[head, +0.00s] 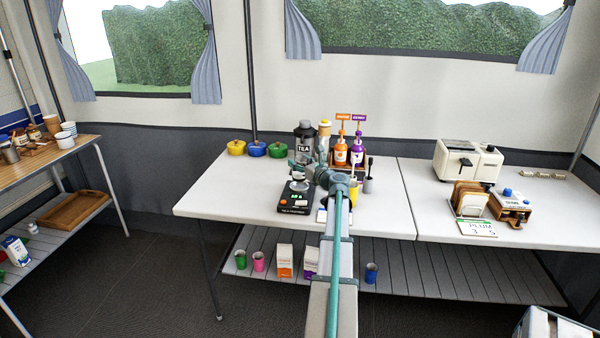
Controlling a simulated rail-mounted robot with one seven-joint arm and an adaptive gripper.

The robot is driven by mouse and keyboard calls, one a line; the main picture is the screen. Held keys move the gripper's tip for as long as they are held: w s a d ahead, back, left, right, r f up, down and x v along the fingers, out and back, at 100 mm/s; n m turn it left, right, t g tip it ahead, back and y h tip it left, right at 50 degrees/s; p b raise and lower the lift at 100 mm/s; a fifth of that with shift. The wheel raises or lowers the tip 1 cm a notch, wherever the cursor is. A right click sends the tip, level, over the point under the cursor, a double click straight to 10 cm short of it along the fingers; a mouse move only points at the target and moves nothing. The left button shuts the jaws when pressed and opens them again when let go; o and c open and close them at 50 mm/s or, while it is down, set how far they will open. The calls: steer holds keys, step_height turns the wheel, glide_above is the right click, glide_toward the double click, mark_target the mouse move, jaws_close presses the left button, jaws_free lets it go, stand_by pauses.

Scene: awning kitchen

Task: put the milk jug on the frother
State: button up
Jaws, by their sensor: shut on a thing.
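The frother (292,208) is a flat black base with small lit marks and an orange button, on the white table left of my arm. A small silver milk jug (299,184) shows over the back part of the frother. My gripper (300,172) is at the jug, shut on it, partly hidden by my own wrist. I cannot tell from this view whether the jug touches the frother or is held just above it.
Yellow, blue and green pots (257,149) sit back left. The table's front left (225,205) is clear.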

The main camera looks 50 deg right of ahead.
steer(key=shift+w+d+f, duration=0.25)
steer(key=shift+d+f, duration=0.1)
steer(key=shift+f, duration=1.65)
steer(key=shift+f+b, duration=0.2)
steer(key=shift+b, duration=0.1)
steer(key=o, duration=1.4)
steer(key=shift+c, duration=0.2)
steer(key=shift+r, duration=0.15)
steer(key=shift+s+a, duration=0.1)
steer(key=shift+s, duration=0.15)
steer(key=v, duration=1.1)
steer(key=shift+s, duration=0.25)
steer(key=shift+a, duration=0.1)
